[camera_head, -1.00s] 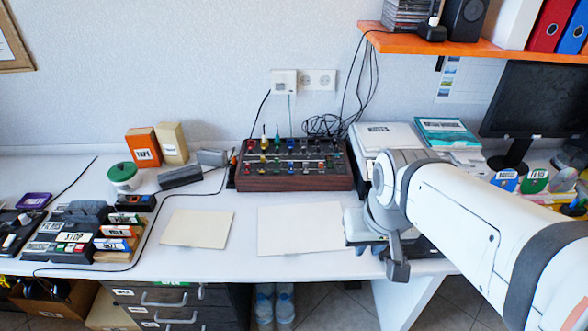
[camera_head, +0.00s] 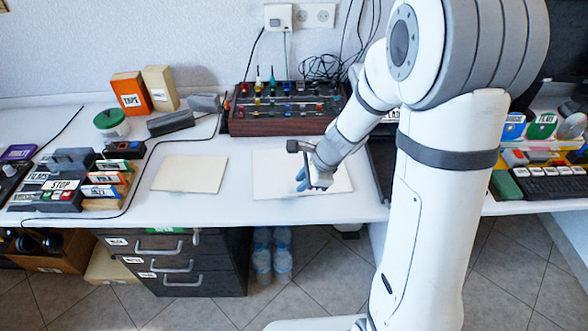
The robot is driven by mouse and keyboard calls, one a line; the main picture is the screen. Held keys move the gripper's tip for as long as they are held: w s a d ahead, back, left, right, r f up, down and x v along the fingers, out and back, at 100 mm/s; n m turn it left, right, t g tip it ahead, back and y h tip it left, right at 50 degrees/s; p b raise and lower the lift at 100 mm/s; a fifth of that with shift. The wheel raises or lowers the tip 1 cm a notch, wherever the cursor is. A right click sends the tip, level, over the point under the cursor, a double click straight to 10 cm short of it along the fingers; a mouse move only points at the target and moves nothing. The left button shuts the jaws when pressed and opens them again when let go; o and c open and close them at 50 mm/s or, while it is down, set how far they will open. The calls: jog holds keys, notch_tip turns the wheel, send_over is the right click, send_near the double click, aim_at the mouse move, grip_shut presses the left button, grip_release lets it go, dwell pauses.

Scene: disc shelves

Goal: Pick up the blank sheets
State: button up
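Two blank cream sheets lie flat on the white desk. The left sheet (camera_head: 190,174) is fully in view and uncovered. The right sheet (camera_head: 270,184) is wider and is partly hidden by my arm. My gripper (camera_head: 308,184) is above or at the middle right of the right sheet, pointing down. Its fingers are small and partly hidden, with a bluish tone at the tip. I cannot tell whether it touches the sheet or has anything between its fingers.
A wooden-sided panel (camera_head: 285,126) with several coloured knobs stands behind the right sheet. A black cable (camera_head: 150,157) runs left of the left sheet, near labelled boxes (camera_head: 58,186). A drawer unit (camera_head: 172,268) is under the desk. Bare desk (camera_head: 240,172) shows between the sheets.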

aim_at(289, 195)
jog(key=b+x, duration=0.2)
jog(key=x, duration=0.5)
jog(key=shift+s+a, duration=0.15)
jog(key=shift+r, duration=0.1)
jog(key=shift+c, duration=0.4)
grip_shut()
